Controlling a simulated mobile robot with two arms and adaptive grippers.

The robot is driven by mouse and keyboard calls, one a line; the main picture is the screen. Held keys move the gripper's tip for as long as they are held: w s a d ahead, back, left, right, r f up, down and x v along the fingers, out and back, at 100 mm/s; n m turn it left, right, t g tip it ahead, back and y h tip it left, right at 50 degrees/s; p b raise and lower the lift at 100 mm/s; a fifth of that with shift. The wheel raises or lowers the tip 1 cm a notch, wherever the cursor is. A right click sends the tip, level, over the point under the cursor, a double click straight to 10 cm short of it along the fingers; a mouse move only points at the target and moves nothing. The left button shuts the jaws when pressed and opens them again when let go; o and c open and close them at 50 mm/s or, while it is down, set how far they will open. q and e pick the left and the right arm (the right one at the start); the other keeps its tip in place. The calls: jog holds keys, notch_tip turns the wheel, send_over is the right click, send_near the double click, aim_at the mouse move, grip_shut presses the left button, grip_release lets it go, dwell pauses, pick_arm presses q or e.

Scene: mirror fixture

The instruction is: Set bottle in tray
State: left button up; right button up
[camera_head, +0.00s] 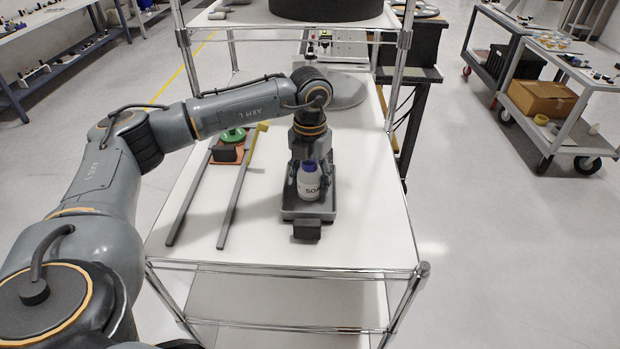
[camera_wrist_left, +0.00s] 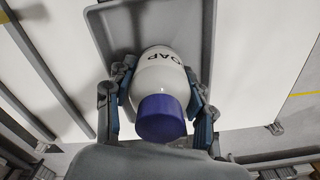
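A white soap bottle (camera_head: 308,185) with a blue cap stands upright in the grey tray (camera_head: 298,213) on the white shelf top. In the left wrist view the bottle (camera_wrist_left: 160,75) shows its lettering and its blue cap (camera_wrist_left: 161,117), with the tray (camera_wrist_left: 102,22) around and beyond it. My left gripper (camera_head: 309,172) is at the bottle from above; its fingers (camera_wrist_left: 158,100) lie on both sides of the bottle and appear to touch it. The bottle's underside is hidden. My right gripper is in neither view.
Two grey rails (camera_head: 243,190) lie on the shelf left of the tray, with an orange block and green piece (camera_head: 232,135) between them. A round grey disc (camera_head: 346,91) lies behind. Chrome posts (camera_head: 402,50) stand at the shelf's back corners. The front right shelf top is clear.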

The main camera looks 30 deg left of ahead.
pick_arm(q)
jog(key=shift+o, duration=1.2)
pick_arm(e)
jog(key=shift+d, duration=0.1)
pick_arm(q)
jog(key=shift+r, duration=0.1)
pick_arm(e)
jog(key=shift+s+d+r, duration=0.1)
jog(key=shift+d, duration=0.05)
pick_arm(q)
jog(key=shift+r, duration=0.25)
notch_tip(320, 180, up, 10)
jog(key=b, duration=0.3)
jog(key=shift+r, duration=0.85)
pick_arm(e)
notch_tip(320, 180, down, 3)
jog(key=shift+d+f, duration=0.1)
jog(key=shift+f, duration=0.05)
